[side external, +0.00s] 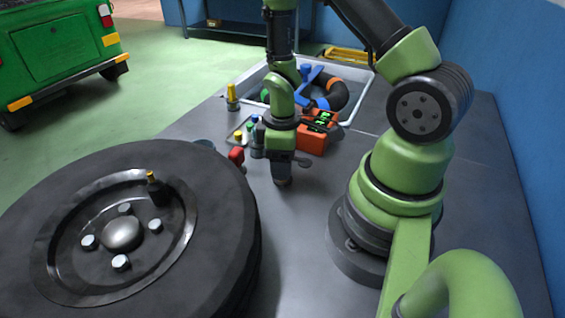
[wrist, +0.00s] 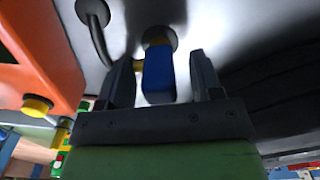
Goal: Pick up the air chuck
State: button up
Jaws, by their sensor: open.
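A blue piece with yellow fittings (wrist: 159,76), which looks like the air chuck, sits between the two fingers of my gripper (wrist: 160,64) in the wrist view. There is a gap on each side of the blue body. A dark bent tube runs from its yellow fitting to a grey disc on the bench. My gripper (side external: 282,178) points down, low over the bench in the side view, and is open. The blue piece is hidden there behind the gripper.
An orange box (side external: 313,140) stands just behind my gripper. Small bottles (side external: 257,142) and a red item (side external: 236,156) stand to its left. A large tyre (side external: 225,215) lies at the left front.

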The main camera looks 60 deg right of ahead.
jog(key=shift+f, duration=0.2)
jog(key=c, duration=1)
jog(key=shift+r, duration=0.1)
notch_tip(320, 180, up, 10)
jog(key=shift+f, duration=0.1)
